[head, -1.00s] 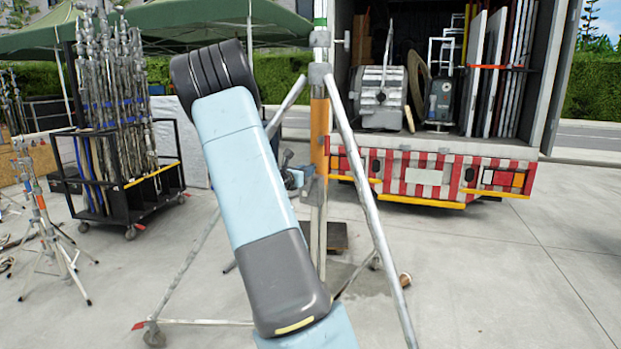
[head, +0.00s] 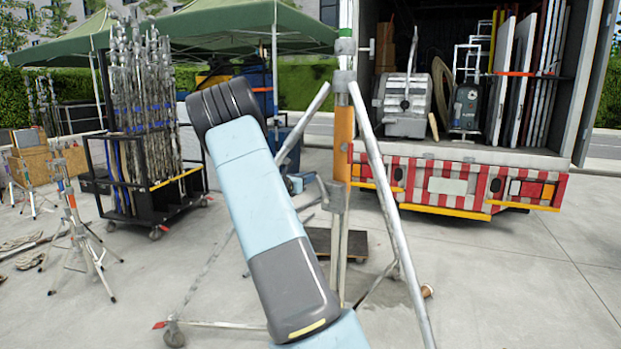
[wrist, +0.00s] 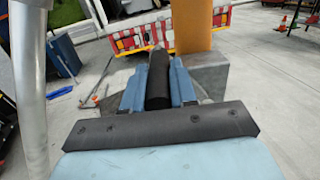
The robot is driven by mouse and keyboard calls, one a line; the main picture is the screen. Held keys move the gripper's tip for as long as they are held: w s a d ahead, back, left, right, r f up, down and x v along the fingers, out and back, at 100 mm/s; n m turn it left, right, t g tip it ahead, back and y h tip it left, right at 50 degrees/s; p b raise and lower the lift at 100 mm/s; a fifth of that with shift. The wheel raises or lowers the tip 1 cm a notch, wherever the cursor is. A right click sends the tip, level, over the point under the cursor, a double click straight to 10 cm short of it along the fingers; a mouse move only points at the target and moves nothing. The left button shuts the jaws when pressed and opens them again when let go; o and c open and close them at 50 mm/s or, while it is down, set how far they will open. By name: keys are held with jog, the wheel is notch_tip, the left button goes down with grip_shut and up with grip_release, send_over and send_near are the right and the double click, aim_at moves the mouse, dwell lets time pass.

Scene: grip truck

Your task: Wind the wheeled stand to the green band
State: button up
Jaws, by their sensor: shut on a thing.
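The wheeled stand stands in the middle of the head view, with an orange tube (head: 343,135) on its upright and splayed silver legs (head: 395,220). The green band (head: 345,46) is high on the upright, above a grey collar. My gripper (head: 298,183) is left of the upright, mostly hidden behind my pale blue arm. In the wrist view its blue fingers (wrist: 157,78) are shut on the crank's black handle (wrist: 157,90). A grey metal box (wrist: 207,74) on the orange tube is right beside the fingers.
A truck with a red-and-white rear (head: 440,186) stands behind. A black rack of stands (head: 150,190) is at left, with smaller stands (head: 88,245) nearer. A dark low board (head: 352,243) lies behind the stand. Open paving is at right.

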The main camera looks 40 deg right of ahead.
jog(key=w+a+f, duration=0.2)
jog(key=w+f, duration=0.3)
jog(key=f, duration=0.7)
jog(key=s+d+f, duration=0.4)
jog(key=s+f, duration=0.5)
jog(key=s, duration=0.2)
jog(key=shift+s+f, duration=0.15)
jog(key=shift+s, duration=0.2)
dwell(0.4)
jog(key=o, duration=1.1)
jog(key=shift+a, duration=0.1)
jog(key=v, duration=0.9)
jog(key=shift+a, duration=0.35)
jog(key=shift+s, duration=0.15)
